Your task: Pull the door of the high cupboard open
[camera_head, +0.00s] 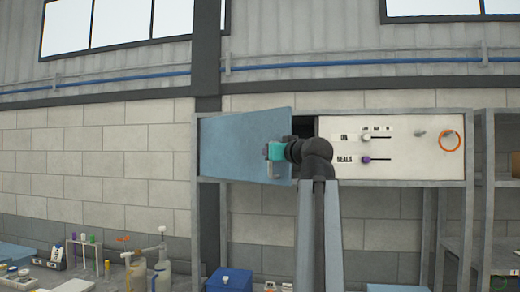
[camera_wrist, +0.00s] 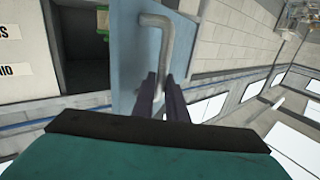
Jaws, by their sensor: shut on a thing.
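The blue door (camera_head: 238,142) of the high cupboard (camera_head: 330,114) stands partly open. Its free edge is on the right, and a dark gap shows beside it. In the wrist view the door (camera_wrist: 128,70) shows its edge, with the dark inside of the cupboard (camera_wrist: 88,45) left of it. A grey bent bar handle (camera_wrist: 163,35) is fixed to the door's face. In the head view my gripper (camera_head: 270,160) is in front of the door's right edge, and my wrist hides part of the gap.
A white panel (camera_head: 400,148) with knobs and an orange ring (camera_head: 449,141) is right of the opening. A green thing (camera_wrist: 102,20) is inside the cupboard. Grey shelving (camera_head: 490,190) is at the right.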

